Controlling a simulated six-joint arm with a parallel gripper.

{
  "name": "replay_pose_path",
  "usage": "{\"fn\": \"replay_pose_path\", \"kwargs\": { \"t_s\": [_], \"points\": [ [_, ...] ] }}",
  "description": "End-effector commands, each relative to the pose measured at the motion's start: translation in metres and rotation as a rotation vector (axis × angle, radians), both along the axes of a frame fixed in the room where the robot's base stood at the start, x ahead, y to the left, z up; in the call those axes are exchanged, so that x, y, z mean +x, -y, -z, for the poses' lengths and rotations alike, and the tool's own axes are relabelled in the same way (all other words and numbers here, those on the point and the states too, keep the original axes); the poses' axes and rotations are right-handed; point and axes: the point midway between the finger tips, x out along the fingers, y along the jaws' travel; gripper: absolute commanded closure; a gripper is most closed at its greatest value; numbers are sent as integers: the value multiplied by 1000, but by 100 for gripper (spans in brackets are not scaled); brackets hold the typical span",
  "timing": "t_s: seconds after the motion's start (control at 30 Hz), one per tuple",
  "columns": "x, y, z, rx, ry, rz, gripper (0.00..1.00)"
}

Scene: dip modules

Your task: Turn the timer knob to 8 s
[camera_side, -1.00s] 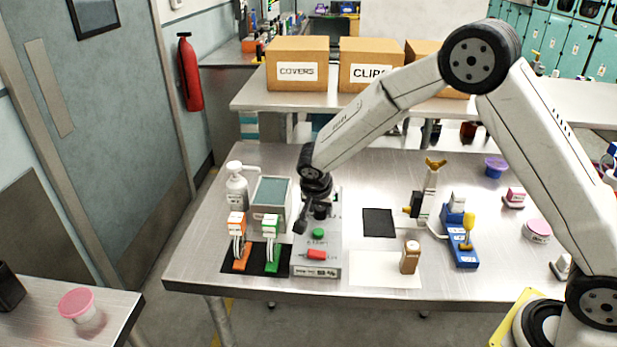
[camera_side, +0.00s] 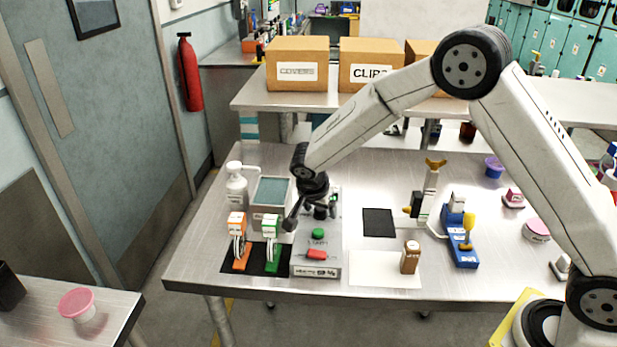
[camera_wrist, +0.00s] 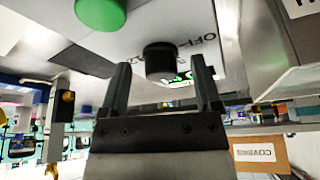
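The timer box (camera_side: 317,262) stands on the bench with a green button (camera_side: 317,234) and a red switch (camera_side: 317,254) on its top. Its black timer knob (camera_side: 320,212) is partly hidden under my gripper (camera_side: 309,214). In the wrist view the round black knob (camera_wrist: 160,62) shows between the two spread fingers of my gripper (camera_wrist: 161,70), with gaps on both sides. The fingers are open and hold nothing. "OFF" lettering and a partly hidden green display (camera_wrist: 182,79) show beside the knob. The set time cannot be read.
Orange (camera_side: 237,243) and green (camera_side: 271,243) clips stand left of the timer box on a black mat. A grey-green bath box (camera_side: 271,191) and a pump bottle (camera_side: 236,190) are behind them. A brown bottle (camera_side: 410,257) stands to the right. A dark square pad (camera_side: 378,222) lies clear.

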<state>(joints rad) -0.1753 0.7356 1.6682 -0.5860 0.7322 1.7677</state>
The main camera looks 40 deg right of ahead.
Motion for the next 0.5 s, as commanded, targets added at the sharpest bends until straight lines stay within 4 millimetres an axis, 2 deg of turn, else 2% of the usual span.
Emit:
{"fn": "replay_pose_path", "kwargs": {
  "t_s": [0.33,0.5],
  "points": [
    [1,0,-3,0,4,-2,19],
    [0,-3,-12,0,7,-1,19]
  ]
}}
